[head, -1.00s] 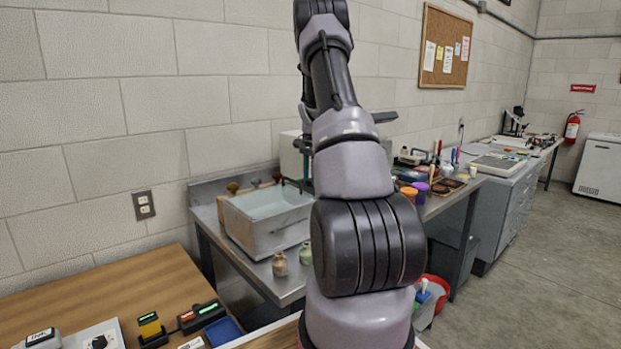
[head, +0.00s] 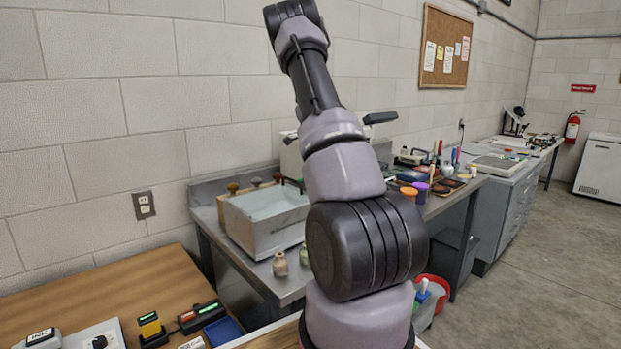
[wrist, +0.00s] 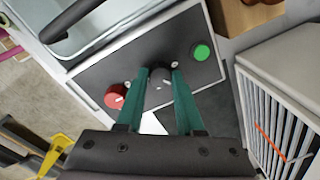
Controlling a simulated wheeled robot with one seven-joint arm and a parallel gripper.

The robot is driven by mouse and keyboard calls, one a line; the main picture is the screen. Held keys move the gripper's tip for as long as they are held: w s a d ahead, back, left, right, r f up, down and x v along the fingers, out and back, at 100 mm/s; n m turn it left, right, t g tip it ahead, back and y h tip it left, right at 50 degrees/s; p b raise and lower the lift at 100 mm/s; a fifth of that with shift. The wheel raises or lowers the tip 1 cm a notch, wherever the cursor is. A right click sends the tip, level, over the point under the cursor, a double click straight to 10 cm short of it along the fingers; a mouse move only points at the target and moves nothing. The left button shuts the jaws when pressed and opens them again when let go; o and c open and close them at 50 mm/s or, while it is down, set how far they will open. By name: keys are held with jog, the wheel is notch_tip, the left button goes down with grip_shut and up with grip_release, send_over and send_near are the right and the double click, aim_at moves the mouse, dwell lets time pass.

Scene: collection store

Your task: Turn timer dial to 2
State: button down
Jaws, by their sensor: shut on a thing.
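In the wrist view a dark control panel (wrist: 95,72) with a pale rim carries a red knob (wrist: 116,96) on the left, a green round button (wrist: 201,52) on the right and a black dial (wrist: 159,74) between them. My gripper (wrist: 161,70) has its two teal fingers on either side of the black dial and is shut on it. The fingers hide much of the dial, and its pointer and the numbers around it cannot be read. In the head view my arm stands in front of the gripper, and the panel cannot be made out.
A clear-topped basin is at the wrist view's upper left, and a slatted rack (wrist: 275,120) is close on the right. In the head view a water-filled tank (head: 262,235) and small jars (head: 280,263) stand on the metal bench. A wooden table (head: 120,295) is at lower left.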

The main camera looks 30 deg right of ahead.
dwell(0.3)
jog(key=c, duration=0.5)
grip_release()
jog(key=shift+c, duration=0.2)
jog(key=shift+r, duration=0.1)
notch_tip(320, 180, up, 11)
jog(key=shift+s+a+f, duration=0.15)
jog(key=shift+s+f, duration=0.05)
